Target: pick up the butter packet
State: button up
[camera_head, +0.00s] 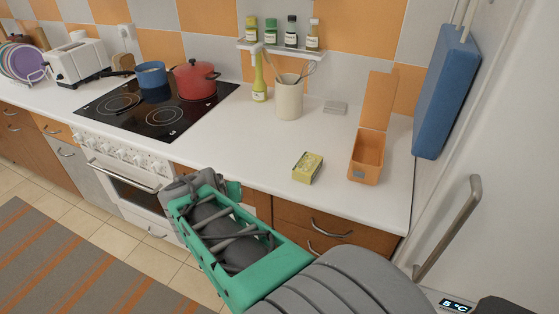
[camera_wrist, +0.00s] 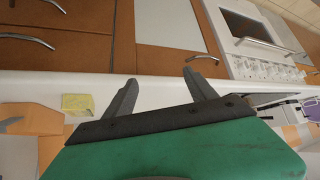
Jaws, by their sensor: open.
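The butter packet (camera_head: 307,167) is a small yellow block with darker markings, lying on the white counter near its front edge. In the wrist view the yellow packet (camera_wrist: 77,104) shows at the left, apart from the fingers. My gripper (camera_wrist: 160,80) is open and empty, its two dark fingers spread with cabinet fronts and the counter edge behind them. In the head view my green and grey arm end is in front of the counter, left of and lower in the picture than the packet. The fingers are not clear there.
An orange box with its lid raised (camera_head: 366,168) stands right of the packet. A beige utensil holder (camera_head: 289,100) and a yellow-green bottle (camera_head: 260,88) stand behind. A red pot (camera_head: 195,82) is on the black hob (camera_head: 140,112). Counter around the packet is clear.

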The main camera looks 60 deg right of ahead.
aim_at(309, 162)
jog(key=shift+o, duration=0.7)
jog(key=s+d+m+h, duration=0.1)
jog(key=d, duration=0.2)
jog(key=s+d+m+g+h, duration=0.1)
jog(key=s+d, duration=0.1)
jog(key=d, duration=0.1)
jog(key=s+d+f+m+h+b, duration=0.1)
jog(key=s+d, duration=0.1)
jog(key=d, duration=0.1)
jog(key=shift+s+d+m+g, duration=0.1)
jog(key=shift+d+m+g, duration=0.2)
jog(key=shift+d, duration=0.05)
jog(key=shift+o, duration=0.9)
jog(key=s+d+m+h, duration=0.1)
jog(key=s+d, duration=0.1)
jog(key=s+d+r+m+g+h, duration=0.1)
jog(key=s+d, duration=0.1)
jog(key=d, duration=0.1)
jog(key=s+d+r+m+g+h, duration=0.1)
jog(key=s+d, duration=0.2)
jog(key=shift+s+d+h, duration=0.1)
jog(key=shift+h, duration=0.3)
jog(key=x, duration=0.7)
jog(key=shift+d+p, duration=0.15)
jog(key=shift+p, duration=0.2)
jog(key=shift+r, duration=0.1)
jog(key=shift+c, duration=0.5)
jog(key=c, duration=1.5)
jog(key=shift+c, duration=0.7)
jog(key=shift+r, duration=0.15)
